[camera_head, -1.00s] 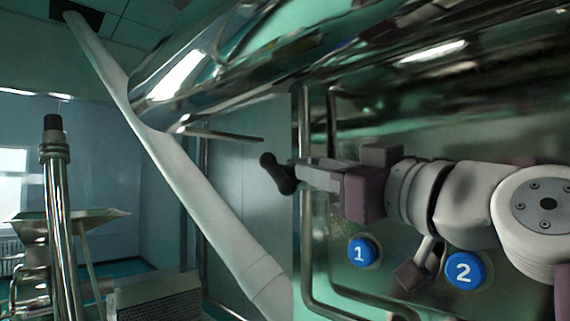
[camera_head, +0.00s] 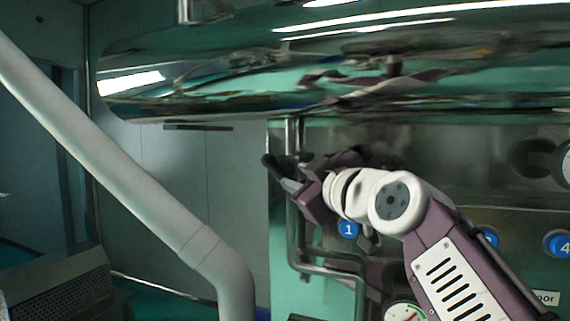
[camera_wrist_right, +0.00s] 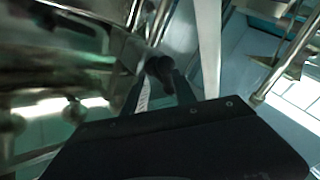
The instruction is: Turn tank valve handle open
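The black, knob-ended tank valve handle (camera_head: 269,162) shows below the big shiny tank, at the tip of my right gripper (camera_head: 289,184). In the right wrist view the black handle (camera_wrist_right: 158,69) sits between the two fingertips of my right gripper (camera_wrist_right: 160,80), and the fingers appear to touch it on both sides. My right gripper looks shut on the handle. The joint of the handle with the valve is hidden. My left gripper is not in view.
The polished tank (camera_head: 330,80) spans the space above my right arm. A pale slanted pipe (camera_head: 140,185) stands at left. A steel pipe frame (camera_head: 294,215) and a panel with blue numbered buttons, such as button 1 (camera_head: 348,230), lie close behind the arm.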

